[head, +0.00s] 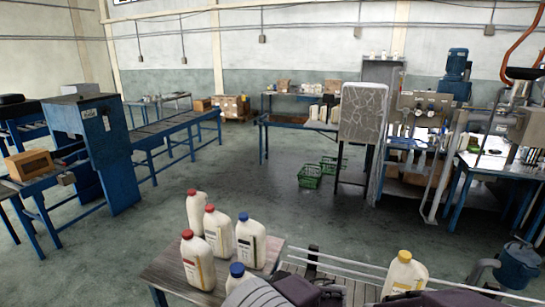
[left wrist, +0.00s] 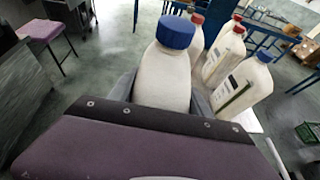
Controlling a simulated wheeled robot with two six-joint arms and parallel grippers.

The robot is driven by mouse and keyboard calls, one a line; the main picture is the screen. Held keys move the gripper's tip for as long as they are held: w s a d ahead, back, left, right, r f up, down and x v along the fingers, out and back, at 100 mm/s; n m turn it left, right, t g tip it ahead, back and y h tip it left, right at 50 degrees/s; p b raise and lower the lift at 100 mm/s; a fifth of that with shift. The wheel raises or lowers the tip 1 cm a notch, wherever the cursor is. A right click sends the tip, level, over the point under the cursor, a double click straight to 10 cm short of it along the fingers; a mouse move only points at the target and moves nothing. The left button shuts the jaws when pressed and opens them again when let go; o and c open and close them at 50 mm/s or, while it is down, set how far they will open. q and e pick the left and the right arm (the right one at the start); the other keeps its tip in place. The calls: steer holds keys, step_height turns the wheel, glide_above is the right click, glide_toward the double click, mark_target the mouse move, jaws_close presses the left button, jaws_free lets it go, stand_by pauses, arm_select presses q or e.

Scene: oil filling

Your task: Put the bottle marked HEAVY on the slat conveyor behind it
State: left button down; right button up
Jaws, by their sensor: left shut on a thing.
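A white bottle with a blue cap (left wrist: 172,62) stands between the grey fingers of my left gripper (left wrist: 163,95), which is shut on it. In the head view this bottle (head: 237,270) shows only its cap and shoulder, at the front edge of the small table (head: 165,272). Its label is hidden, and I cannot read HEAVY on any bottle. The slat conveyor (head: 335,286) lies right of the table, partly covered by my arm. A purple part of mine at the lower right seems to be my right gripper (head: 430,298); its fingers are hidden.
Several other white bottles stand close behind the held one: red-capped bottles (head: 197,262) and another blue-capped one (head: 250,242). A yellow-capped bottle (head: 404,272) stands at the conveyor's right. Pale guide rails (head: 350,264) run along the conveyor. Its left stretch looks free of bottles.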

arm_select(q)
steer(key=s+a+f+m+t+b, duration=0.1)
steer(key=s+a+f, duration=0.3)
steer(key=f, duration=0.3)
steer(key=s+a+f+m+t+h+b, duration=0.1)
steer(key=s+a+f, duration=0.3)
steer(key=a+f, duration=0.3)
steer(key=shift+s+a+b, duration=0.2)
steer(key=shift+s+b, duration=0.1)
steer(key=shift+s, duration=0.1)
steer(key=shift+f, duration=0.1)
